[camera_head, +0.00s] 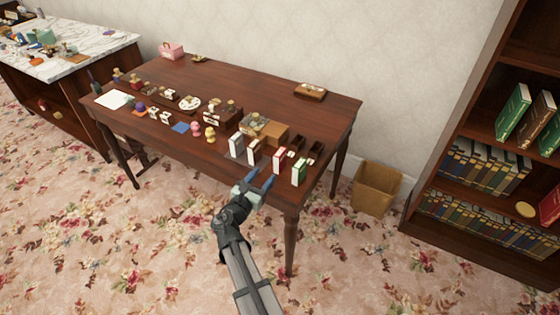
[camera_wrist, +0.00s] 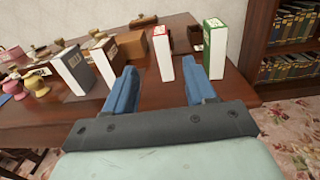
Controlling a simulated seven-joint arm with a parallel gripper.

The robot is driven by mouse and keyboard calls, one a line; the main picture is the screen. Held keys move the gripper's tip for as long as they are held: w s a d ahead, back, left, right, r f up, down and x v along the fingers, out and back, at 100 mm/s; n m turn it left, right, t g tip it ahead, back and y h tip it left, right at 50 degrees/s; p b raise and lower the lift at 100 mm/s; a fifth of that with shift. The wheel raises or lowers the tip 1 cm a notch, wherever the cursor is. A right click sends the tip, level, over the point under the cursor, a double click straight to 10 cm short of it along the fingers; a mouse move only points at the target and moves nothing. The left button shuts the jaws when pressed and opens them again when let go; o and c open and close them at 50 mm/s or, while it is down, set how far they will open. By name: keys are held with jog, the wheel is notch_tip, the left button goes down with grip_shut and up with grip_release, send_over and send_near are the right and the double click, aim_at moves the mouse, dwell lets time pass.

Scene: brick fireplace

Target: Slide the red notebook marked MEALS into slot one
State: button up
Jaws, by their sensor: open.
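The red notebook (camera_head: 279,160) stands upright near the front right of the table, with its pale side showing. It also shows in the wrist view (camera_wrist: 163,55), where its marking is too small to read. My gripper (camera_head: 262,181) is open and empty at the table's front edge, low and in front of the row of notebooks. In the wrist view my fingertips (camera_wrist: 160,68) frame the red notebook, which appears just beyond them. Small dark open-topped boxes (camera_head: 316,151) stand behind the notebooks; I cannot tell which is slot one.
A green notebook (camera_head: 299,172) stands right of the red one. A brown notebook (camera_wrist: 105,60) and a grey-blue notebook (camera_wrist: 72,70) stand to its left. A brown box (camera_head: 274,132) is behind. The table's back right is mostly clear. Stamps and small items crowd the left.

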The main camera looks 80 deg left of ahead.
aim_at(282, 153)
jog(key=x, duration=0.7)
jog(key=shift+w+a, duration=0.15)
jog(key=shift+a, duration=0.15)
jog(key=shift+w+x, duration=0.2)
jog(key=shift+x, duration=2.85)
jog(key=shift+d+f, duration=0.1)
jog(key=shift+d, duration=0.1)
grip_shut()
